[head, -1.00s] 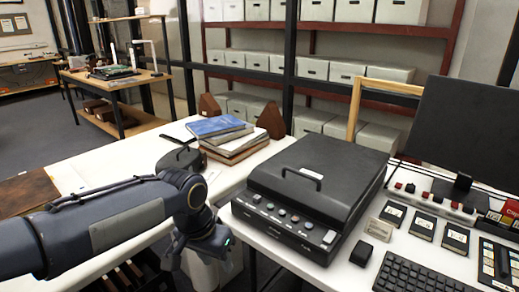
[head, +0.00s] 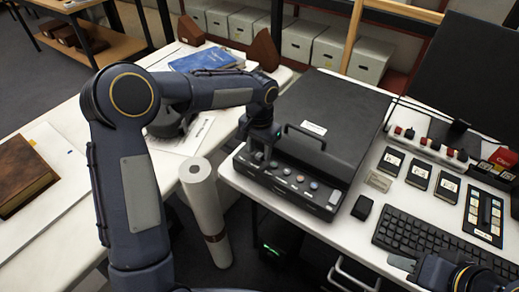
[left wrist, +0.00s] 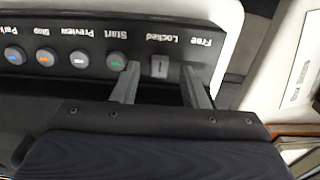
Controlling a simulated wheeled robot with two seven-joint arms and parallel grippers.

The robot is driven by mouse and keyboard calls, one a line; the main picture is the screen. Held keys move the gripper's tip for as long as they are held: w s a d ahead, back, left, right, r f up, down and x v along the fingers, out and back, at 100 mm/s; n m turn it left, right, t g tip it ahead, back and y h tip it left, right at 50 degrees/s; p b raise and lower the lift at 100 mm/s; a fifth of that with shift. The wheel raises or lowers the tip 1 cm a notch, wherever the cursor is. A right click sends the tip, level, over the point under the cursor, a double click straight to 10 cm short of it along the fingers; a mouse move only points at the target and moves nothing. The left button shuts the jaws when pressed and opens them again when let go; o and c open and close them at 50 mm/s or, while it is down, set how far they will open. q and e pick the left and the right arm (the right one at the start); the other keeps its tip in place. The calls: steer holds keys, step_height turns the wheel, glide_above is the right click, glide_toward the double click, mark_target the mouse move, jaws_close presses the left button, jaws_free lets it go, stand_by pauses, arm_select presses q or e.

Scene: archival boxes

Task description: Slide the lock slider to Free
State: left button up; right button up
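The black scanner (head: 340,112) stands on the white desk with a row of buttons along its front panel. In the left wrist view, where the labels appear upside down, the small grey lock slider (left wrist: 160,66) lies in line with the word Locked; the word Free is to its right in the picture. My left gripper (head: 257,160) is at the panel's left end, and hides the slider in the head view. Its two fingers are open, one on each side of the slider, with gaps visible. My right gripper (head: 402,263) is partly visible above the keyboard; its fingers are unclear.
Start, Preview and other round buttons (left wrist: 116,61) sit beside the left gripper's finger. A keyboard (head: 435,238), a black mouse-like block (head: 362,207) and several dark cards (head: 419,173) are on the desk right of the scanner. A white roll (head: 205,205) stands in the gap between tables.

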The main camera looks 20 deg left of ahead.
mark_target(246, 151)
arm_select(q)
steer(key=shift+f, duration=0.55)
jaws_close()
steer(key=shift+w+a+p, duration=0.15)
steer(key=shift+w+a, duration=0.1)
steer(key=shift+a, duration=0.45)
steer(key=shift+w+a+p, duration=0.2)
steer(key=shift+w+a, duration=0.05)
steer(key=shift+a, duration=0.45)
steer(key=shift+w+a+p, duration=0.15)
steer(key=shift+w+a, duration=0.1)
steer(key=shift+a, duration=0.45)
steer(key=shift+w+a, duration=0.1)
steer(key=shift+a, duration=0.05)
jaws_free()
